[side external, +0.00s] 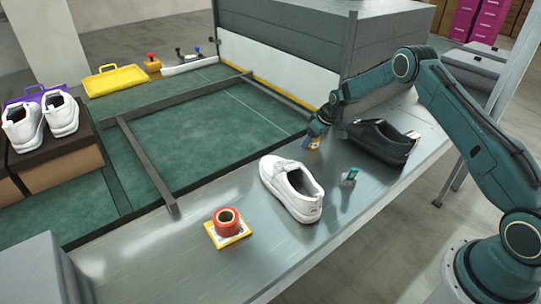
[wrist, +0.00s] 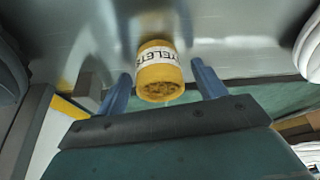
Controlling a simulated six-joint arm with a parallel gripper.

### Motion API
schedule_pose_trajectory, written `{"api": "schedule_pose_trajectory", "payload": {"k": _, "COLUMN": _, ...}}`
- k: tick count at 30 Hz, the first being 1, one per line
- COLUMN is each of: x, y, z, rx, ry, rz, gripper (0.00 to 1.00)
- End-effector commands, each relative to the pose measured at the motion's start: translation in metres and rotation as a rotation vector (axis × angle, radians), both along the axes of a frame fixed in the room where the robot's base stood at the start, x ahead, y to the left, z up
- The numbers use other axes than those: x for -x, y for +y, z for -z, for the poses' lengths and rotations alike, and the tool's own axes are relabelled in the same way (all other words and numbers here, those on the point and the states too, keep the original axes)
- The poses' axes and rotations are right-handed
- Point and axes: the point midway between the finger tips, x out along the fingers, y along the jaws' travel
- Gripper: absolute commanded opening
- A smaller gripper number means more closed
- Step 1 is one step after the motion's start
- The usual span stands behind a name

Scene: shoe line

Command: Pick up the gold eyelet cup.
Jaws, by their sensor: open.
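The gold eyelet cup (wrist: 160,82) carries a white band with dark lettering, partly readable. In the wrist view it sits between the two blue fingers of my gripper (wrist: 161,71), with a visible gap on each side. My gripper is open and not closed on the cup. In the side view my gripper (side external: 309,140) is low over the metal bench, and a small part of the gold cup (side external: 315,144) shows beside the fingers. The rest of the cup is hidden there.
A black shoe (side external: 380,141) lies close to the right of my gripper. A white shoe (side external: 291,188) and a small teal-topped item (side external: 350,177) stand nearer the front.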

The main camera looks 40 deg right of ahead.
Motion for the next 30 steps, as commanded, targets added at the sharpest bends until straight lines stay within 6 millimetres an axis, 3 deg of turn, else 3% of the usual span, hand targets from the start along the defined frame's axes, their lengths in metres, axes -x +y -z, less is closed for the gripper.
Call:
{"api": "schedule_pose_trajectory", "payload": {"k": 13, "x": 0.0000, "y": 0.0000, "z": -0.0003, "rx": 0.000, "ry": 0.000, "rz": 0.000, "gripper": 0.70}}
{"api": "schedule_pose_trajectory", "payload": {"k": 21, "x": 0.0000, "y": -0.0001, "z": -0.0004, "rx": 0.000, "ry": 0.000, "rz": 0.000, "gripper": 0.18}}
{"api": "schedule_pose_trajectory", "payload": {"k": 30, "x": -0.0004, "y": -0.0002, "z": -0.0020, "rx": 0.001, "ry": -0.001, "rz": 0.000, "gripper": 0.18}}
